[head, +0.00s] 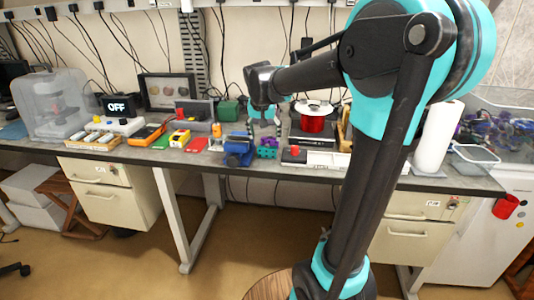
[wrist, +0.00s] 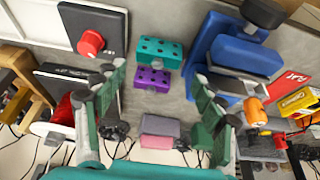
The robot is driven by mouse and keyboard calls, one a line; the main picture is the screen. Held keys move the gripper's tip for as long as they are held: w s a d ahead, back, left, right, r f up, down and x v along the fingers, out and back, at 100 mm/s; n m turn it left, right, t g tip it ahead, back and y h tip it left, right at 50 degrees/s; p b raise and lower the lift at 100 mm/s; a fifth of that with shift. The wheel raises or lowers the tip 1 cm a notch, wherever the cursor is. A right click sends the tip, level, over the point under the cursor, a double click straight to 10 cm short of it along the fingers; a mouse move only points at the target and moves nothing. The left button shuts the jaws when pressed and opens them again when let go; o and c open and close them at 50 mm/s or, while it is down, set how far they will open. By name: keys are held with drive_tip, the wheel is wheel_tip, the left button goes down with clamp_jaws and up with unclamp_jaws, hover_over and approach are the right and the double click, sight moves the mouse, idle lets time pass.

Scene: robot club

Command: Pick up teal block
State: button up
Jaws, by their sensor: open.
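The teal block (wrist: 160,50) shows in the wrist view as a studded brick lying on the grey bench top, a little above the picture's middle. A purple studded block (wrist: 152,80) lies close beside it, just below in the picture. My gripper (wrist: 158,78) is open and empty, its two green-padded fingers spread left and right of these blocks. In the head view my gripper (head: 265,118) hangs over the bench above the small blocks, right of the blue vise.
The blue vise (wrist: 232,50) stands close to my right finger in the wrist view. A black box with a red button (wrist: 91,43) is at the upper left. A red spool (head: 312,123) stands at right in the head view.

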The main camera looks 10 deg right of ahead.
sight(267, 146)
drive_tip(key=x, duration=0.8)
drive_tip(key=shift+d, duration=0.1)
drive_tip(key=c, duration=1)
